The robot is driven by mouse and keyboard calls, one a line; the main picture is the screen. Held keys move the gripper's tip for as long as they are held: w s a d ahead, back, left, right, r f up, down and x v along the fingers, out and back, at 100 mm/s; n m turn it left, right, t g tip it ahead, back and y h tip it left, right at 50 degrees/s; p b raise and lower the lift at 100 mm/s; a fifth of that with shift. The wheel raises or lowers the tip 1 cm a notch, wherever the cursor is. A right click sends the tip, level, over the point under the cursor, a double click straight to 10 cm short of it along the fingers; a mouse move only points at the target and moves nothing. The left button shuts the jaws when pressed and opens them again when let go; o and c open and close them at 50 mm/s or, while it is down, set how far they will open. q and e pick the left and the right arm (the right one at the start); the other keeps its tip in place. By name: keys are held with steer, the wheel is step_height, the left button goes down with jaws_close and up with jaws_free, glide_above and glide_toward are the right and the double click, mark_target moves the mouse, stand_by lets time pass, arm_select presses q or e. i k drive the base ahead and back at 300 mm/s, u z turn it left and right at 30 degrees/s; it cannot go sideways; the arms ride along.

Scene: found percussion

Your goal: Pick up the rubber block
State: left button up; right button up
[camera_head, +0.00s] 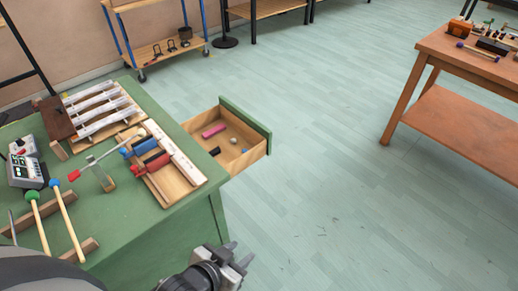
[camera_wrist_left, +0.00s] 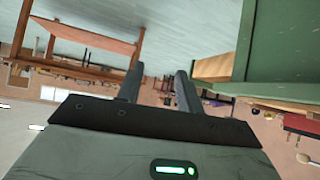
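A pulled-out drawer (camera_head: 263,150) of the green cabinet (camera_head: 150,245) holds a pink block (camera_head: 213,131), a small dark block (camera_head: 215,151) and small round pieces (camera_head: 234,140). I cannot tell for sure which block is the rubber block. My left gripper (camera_head: 238,256) is low in the head view, in front of the cabinet and nearer than the drawer. In the left wrist view its two fingers (camera_wrist_left: 158,88) stand apart with nothing between them. The drawer's contents do not show in that view. My right gripper is not in view.
The cabinet top carries mallets (camera_head: 69,220), metal bars (camera_head: 100,108), a wooden tray with blue and red rolls (camera_head: 157,162) and a small electronic device (camera_head: 27,171). A wooden table (camera_head: 470,130) stands at the right. The floor between is clear.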

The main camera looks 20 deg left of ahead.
mark_target(213, 153)
steer(key=z, duration=0.1)
steer(key=i, duration=3.25)
steer(key=u, duration=4.5)
steer(key=i, duration=0.5)
steer(key=u, duration=0.1)
